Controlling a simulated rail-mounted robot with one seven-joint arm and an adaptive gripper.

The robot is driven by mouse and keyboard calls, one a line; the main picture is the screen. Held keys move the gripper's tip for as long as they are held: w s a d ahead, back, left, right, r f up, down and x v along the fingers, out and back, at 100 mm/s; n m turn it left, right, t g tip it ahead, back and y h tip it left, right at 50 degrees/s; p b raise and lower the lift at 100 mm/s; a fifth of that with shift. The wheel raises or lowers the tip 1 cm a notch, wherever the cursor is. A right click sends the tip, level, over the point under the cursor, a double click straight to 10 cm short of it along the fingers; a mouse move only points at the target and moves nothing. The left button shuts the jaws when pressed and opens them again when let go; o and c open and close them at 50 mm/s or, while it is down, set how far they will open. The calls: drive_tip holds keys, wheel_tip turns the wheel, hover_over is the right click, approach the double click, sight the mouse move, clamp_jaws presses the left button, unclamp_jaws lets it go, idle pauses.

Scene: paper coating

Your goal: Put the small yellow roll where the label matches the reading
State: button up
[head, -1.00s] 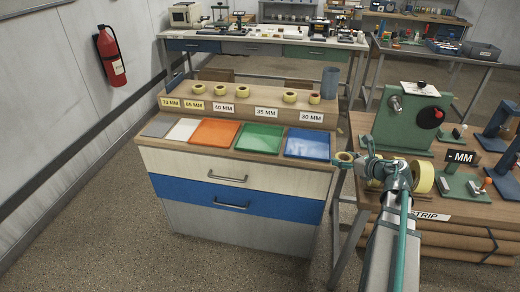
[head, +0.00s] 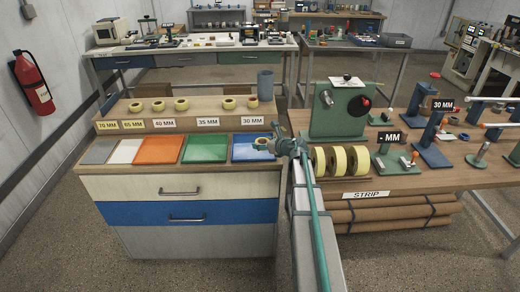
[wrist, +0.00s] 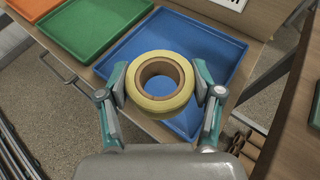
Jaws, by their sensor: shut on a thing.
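My gripper (head: 266,144) is shut on a small yellow roll (head: 260,140) with a brown core. In the wrist view the roll (wrist: 160,104) sits between both fingers (wrist: 160,85), its hole facing the camera. It is held over the front part of the blue tray (wrist: 215,50); its height above the tray is hard to tell. The blue tray (head: 240,154) is below the "30 MM" label (head: 254,120). A display (head: 443,104) on the right bench reads "30 MM". Another display (head: 389,138) reads "- MM".
Green (head: 205,148), orange (head: 168,150), white (head: 124,152) and grey (head: 99,152) trays lie to the left, below labels 35, 40, 65 and 70 MM. Several rolls and a blue-grey cup (head: 265,85) stand on the shelf behind. Larger yellow rolls (head: 340,160) stand on the right bench.

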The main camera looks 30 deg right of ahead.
sight(260, 155)
drive_tip(key=w+f, duration=0.2)
drive_tip(key=shift+w+d+f+p, duration=0.15)
drive_tip(key=shift+f+p, duration=0.15)
drive_tip(key=f, duration=0.1)
drive_tip(key=f+p, duration=0.1)
drive_tip(key=shift+w+f, duration=0.25)
drive_tip(key=shift+f, duration=0.65)
drive_tip(key=shift+f, duration=0.1)
drive_tip(key=o, duration=1.1)
drive_tip(key=shift+o, duration=0.2)
drive_tip(key=b+v, duration=0.2)
drive_tip(key=v, duration=1)
drive_tip(key=shift+b, duration=0.3)
